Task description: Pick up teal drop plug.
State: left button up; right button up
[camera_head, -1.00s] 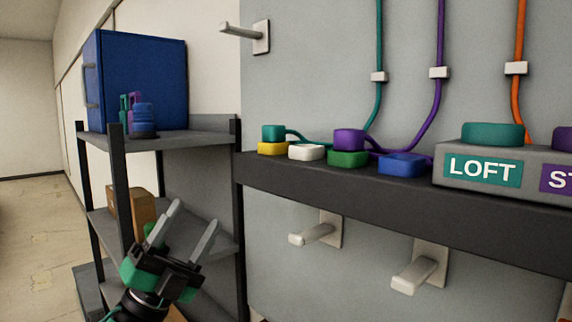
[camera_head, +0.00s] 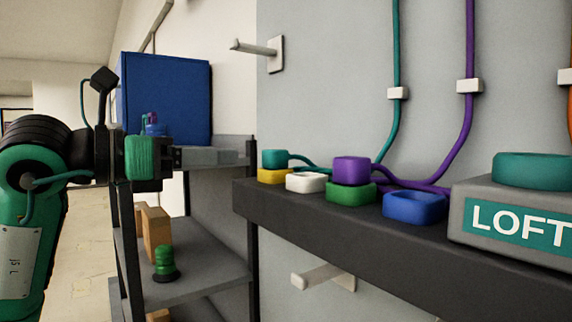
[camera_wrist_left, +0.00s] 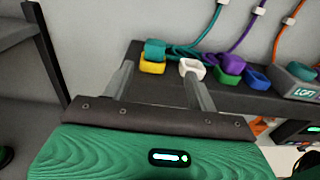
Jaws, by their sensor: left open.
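The teal drop plug (camera_head: 274,158) sits on the yellow socket (camera_head: 275,176) at the left end of the dark shelf, its teal cord (camera_head: 310,164) running right and up the wall. In the left wrist view the plug (camera_wrist_left: 155,48) shows just beyond my fingertips, above the yellow socket (camera_wrist_left: 152,67). My left gripper (camera_head: 240,157) points right toward the plug from its left side, at about its height. In the left wrist view the gripper (camera_wrist_left: 158,70) is open and empty, with a finger on each side of the yellow socket in the picture. My right gripper is not in view.
A white socket (camera_head: 306,183) stands beside the yellow one. A purple plug (camera_head: 351,170) on a green socket (camera_head: 350,193), a blue socket (camera_head: 415,208) and a grey LOFT box (camera_head: 465,235) follow. The dark shelf (camera_head: 330,225) has a front edge. A rack with a blue cabinet (camera_head: 170,95) stands behind my arm.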

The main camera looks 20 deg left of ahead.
aim_at(284, 151)
pick_arm(q)
jog(key=p+x, duration=0.1)
jog(key=x, duration=0.3)
jog(key=p+x, duration=0.2)
jog(key=x, duration=0.2)
jog(key=shift+w+a+r, duration=0.2)
jog(key=shift+w, duration=0.1)
jog(key=shift+w+d+r+p, duration=0.15)
jog(key=shift+w+d+p, duration=0.1)
jog(key=shift+p, duration=0.35)
jog(key=p+x, duration=0.2)
jog(key=x, duration=0.2)
jog(key=shift+a+p, duration=0.15)
jog(key=shift+p, duration=0.25)
jog(key=shift+w+d, duration=0.2)
jog(key=shift+w, duration=0.15)
jog(key=c, duration=1.1)
